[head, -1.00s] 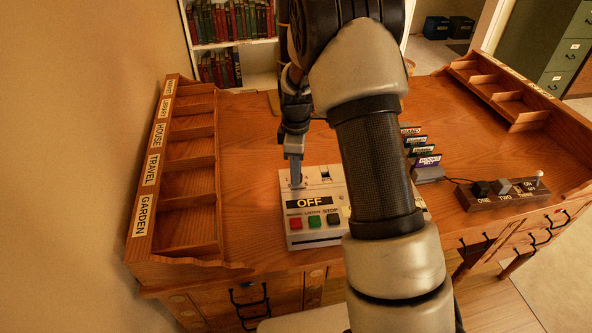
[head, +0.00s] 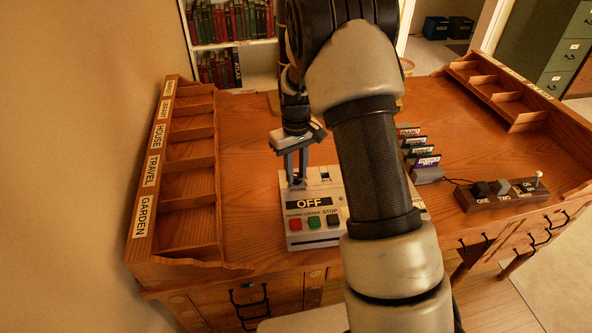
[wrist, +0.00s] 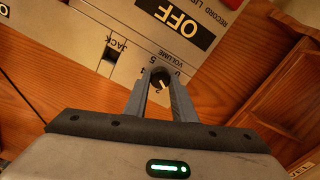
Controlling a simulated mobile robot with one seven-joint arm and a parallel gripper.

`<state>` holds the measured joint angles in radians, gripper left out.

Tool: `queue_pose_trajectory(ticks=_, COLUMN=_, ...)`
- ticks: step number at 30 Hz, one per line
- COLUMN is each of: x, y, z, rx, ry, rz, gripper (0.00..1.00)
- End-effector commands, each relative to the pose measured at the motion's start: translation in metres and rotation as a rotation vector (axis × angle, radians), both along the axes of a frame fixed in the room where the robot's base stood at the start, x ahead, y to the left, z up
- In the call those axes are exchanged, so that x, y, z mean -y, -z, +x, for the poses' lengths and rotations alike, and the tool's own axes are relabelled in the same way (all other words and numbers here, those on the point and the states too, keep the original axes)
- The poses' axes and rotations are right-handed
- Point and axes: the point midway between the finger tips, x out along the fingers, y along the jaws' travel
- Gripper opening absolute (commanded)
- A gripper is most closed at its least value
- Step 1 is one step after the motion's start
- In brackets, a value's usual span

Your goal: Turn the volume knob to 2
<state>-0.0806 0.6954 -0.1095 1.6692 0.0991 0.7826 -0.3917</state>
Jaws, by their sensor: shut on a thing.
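The cream recorder box (head: 318,239) sits on the desk with a black OFF sign and red, green and dark buttons. Its small dark volume knob (wrist: 160,80) shows in the wrist view, beside the upside-down word VOLUME. A pale mark shows on the knob, but which number it points at is too small to tell. My gripper (head: 297,181) reaches down to the box's back left corner. In the wrist view my gripper (wrist: 160,77) has one finger on each side of the knob, shut on it. The fingers partly hide the dial numbers.
The JACK socket (wrist: 110,55) is near the knob. A labelled sorter (head: 190,205) stands along the desk's left edge. Upright label cards (head: 425,160) and a wooden switch block (head: 500,196) are on the right. My arm covers the box's right part in the head view.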

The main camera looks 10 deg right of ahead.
Motion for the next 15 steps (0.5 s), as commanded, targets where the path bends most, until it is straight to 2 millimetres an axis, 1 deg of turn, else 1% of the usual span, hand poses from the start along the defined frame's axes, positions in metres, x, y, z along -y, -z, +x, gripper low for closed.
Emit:
queue_pose_trajectory(ticks=6, x=0.0005, y=-0.0014, z=0.0009, rx=0.002, ry=0.202, rz=0.000, gripper=0.01)
queue_pose_trajectory(ticks=15, x=0.0009, y=-0.0015, z=0.0010, rx=0.003, ry=0.430, rz=0.001, gripper=0.01)
